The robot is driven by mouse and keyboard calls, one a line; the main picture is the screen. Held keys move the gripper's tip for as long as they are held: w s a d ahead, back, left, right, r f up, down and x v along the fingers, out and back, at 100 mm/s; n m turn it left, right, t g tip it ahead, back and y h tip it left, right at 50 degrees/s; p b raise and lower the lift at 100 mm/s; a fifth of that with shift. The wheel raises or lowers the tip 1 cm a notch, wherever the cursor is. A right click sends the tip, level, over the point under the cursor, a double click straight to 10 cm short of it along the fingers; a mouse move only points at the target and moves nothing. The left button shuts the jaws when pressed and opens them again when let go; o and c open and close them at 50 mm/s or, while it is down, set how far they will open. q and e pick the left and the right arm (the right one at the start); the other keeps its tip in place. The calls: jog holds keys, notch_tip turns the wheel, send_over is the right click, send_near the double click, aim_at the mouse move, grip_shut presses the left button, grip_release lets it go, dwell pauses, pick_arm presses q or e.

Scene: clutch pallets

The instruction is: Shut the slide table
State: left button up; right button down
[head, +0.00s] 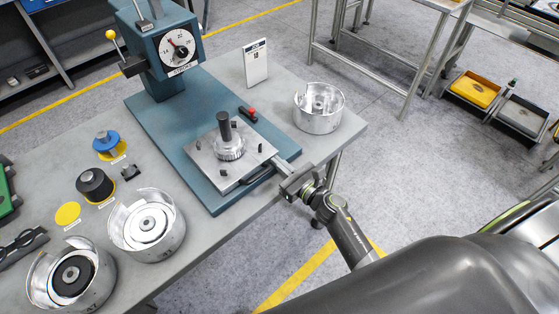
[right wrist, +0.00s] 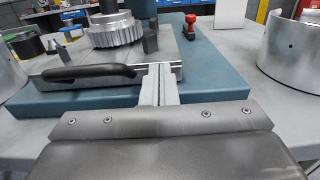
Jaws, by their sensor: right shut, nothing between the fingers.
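The slide table (head: 226,176) is a grey metal plate on the blue press base (head: 164,109). It carries a toothed hub with a dark upright post (head: 224,126) and small dark pegs. A black bar handle (head: 259,178) is on its front edge; it also shows in the right wrist view (right wrist: 85,73). My right gripper (head: 279,164) is shut and empty, its fingertips at the plate's front edge just right of the handle. In the right wrist view the closed fingers (right wrist: 160,85) point at that edge; whether they touch it I cannot tell. My left gripper is out of view.
The blue press head with a dial (head: 178,47) stands at the back. A metal housing (head: 319,109) is to the right and two more (head: 147,226) are at the lower left. A red-handled item (head: 248,114) and a white card stand (head: 256,63) are behind the plate.

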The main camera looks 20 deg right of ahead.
aim_at(268, 152)
jog(key=shift+w+a, duration=0.1)
jog(key=shift+w, duration=0.1)
jog(key=b+x, duration=0.1)
jog(key=x, duration=0.3)
jog(key=shift+w, duration=0.2)
jog(key=shift+w+a, duration=0.2)
jog(key=shift+w, duration=0.15)
jog(key=shift+s, duration=0.1)
jog(key=shift+s+d, duration=0.1)
